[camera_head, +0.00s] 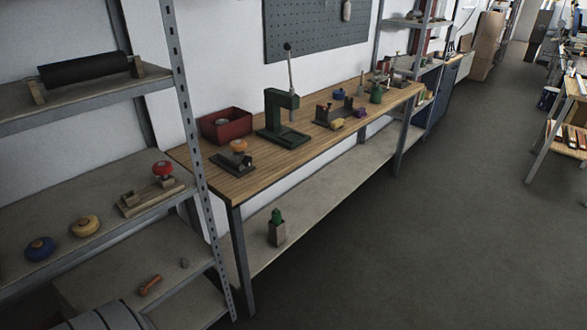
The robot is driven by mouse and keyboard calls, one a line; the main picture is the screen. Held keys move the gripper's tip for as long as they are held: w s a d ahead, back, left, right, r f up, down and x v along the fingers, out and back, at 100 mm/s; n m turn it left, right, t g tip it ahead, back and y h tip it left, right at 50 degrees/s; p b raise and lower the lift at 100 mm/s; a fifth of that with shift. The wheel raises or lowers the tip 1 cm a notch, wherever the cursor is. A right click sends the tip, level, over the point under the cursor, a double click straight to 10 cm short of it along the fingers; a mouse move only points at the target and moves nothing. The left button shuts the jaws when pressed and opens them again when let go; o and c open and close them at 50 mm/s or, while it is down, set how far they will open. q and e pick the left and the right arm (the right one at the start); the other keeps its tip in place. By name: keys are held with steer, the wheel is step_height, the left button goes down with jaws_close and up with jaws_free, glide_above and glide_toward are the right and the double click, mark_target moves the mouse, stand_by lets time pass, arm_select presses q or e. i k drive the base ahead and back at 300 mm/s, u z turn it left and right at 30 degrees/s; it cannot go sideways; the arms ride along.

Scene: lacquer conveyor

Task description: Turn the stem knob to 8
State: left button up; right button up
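Several round knobs are in view, and I cannot tell which is the stem knob. A red knob (162,168) sits raised on a wooden block fixture (150,196) on the left shelf. An orange knob (238,145) sits on a dark base (231,161) at the near end of the wooden workbench (270,163). A yellow knob (85,226) and a blue knob (40,248) lie on the left shelf. No scale or number is readable on any of them. Neither of my grippers is in view.
A red bin (225,124) and a green lever press (280,115) stand on the workbench, with small parts farther along. A dark roller (84,68) rests on the upper shelf. A green-topped bottle (277,228) stands on the bench's lower shelf.

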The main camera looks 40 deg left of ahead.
mark_target(247, 160)
steer(key=z, duration=0.2)
steer(key=i, duration=1.7)
steer(key=u, duration=0.85)
